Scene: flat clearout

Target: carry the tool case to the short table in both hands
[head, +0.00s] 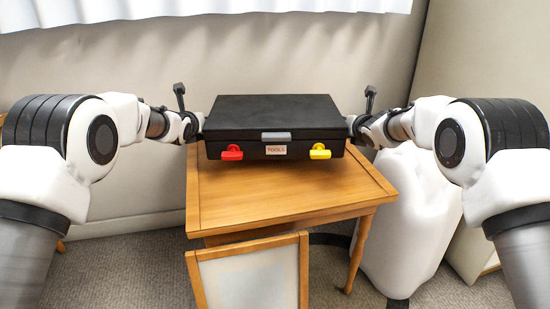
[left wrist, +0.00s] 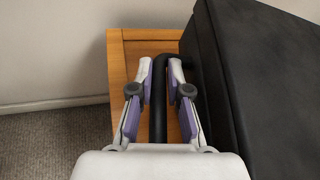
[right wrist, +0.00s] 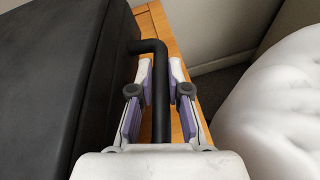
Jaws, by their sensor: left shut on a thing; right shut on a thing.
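The black tool case (head: 272,117) is level at the back part of the wooden table (head: 250,203). Its front has a grey clasp, a "TOOLS" label, a red latch (head: 231,153) and a yellow latch (head: 320,152). I cannot tell whether its underside touches the tabletop. My left gripper (left wrist: 165,80) is shut on the black side handle (left wrist: 160,110) at the case's left end. My right gripper (right wrist: 160,82) is shut on the matching side handle (right wrist: 161,115) at its right end. In the head view both grippers are small beside the case.
A wooden frame with a pale panel (head: 252,275) stands in front of the table. A white lumpy object (head: 405,215) stands right of the table. A wall with a white curtain (head: 180,10) is close behind. Carpet (head: 130,270) is open at the front left.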

